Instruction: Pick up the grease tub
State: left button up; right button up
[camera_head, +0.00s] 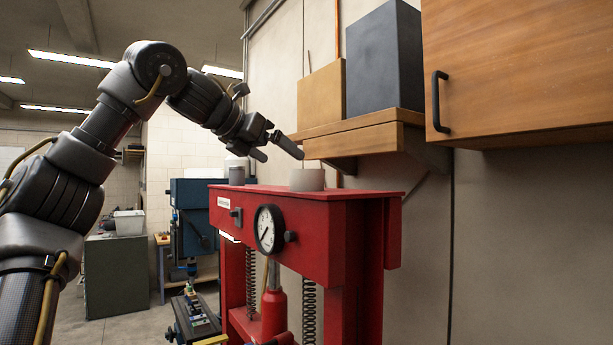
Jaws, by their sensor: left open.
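A short, pale grey round tub (307,180) stands on top of the red press (335,200); it looks like the grease tub. A taller jar (237,172) with a pale upper part and a darker lower part stands to its left on the same top. My left gripper (277,152) is open and empty. In the picture it is above and to the left of the tub, between the tub and the jar, and touches neither as far as I can tell. My right gripper is out of view.
A wooden shelf (360,140) with a dark box (384,62) and a tan box (321,95) is on the wall behind the tub. A wooden cabinet (530,70) hangs at right. A blue machine (195,215) stands behind the press. The right part of the press top is bare.

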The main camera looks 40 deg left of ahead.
aim_at(306, 176)
pick_arm(q)
jog(key=x, duration=0.6)
jog(key=shift+p, duration=0.4)
jog(key=shift+w+d+p, duration=0.15)
jog(key=shift+w+p, duration=0.2)
jog(key=shift+p, duration=0.25)
jog(key=p+x, duration=0.1)
jog(key=x, duration=0.2)
jog(key=shift+w+f+p, duration=0.3)
jog(key=shift+p, duration=0.1)
jog(key=shift+w+f, duration=0.3)
jog(key=shift+w, duration=0.1)
jog(key=shift+s+r, duration=0.1)
jog(key=shift+s, duration=0.1)
jog(key=shift+c, duration=0.3)
jog(key=shift+s, duration=0.1)
jog(key=shift+c, duration=1.2)
jog(key=c, duration=1)
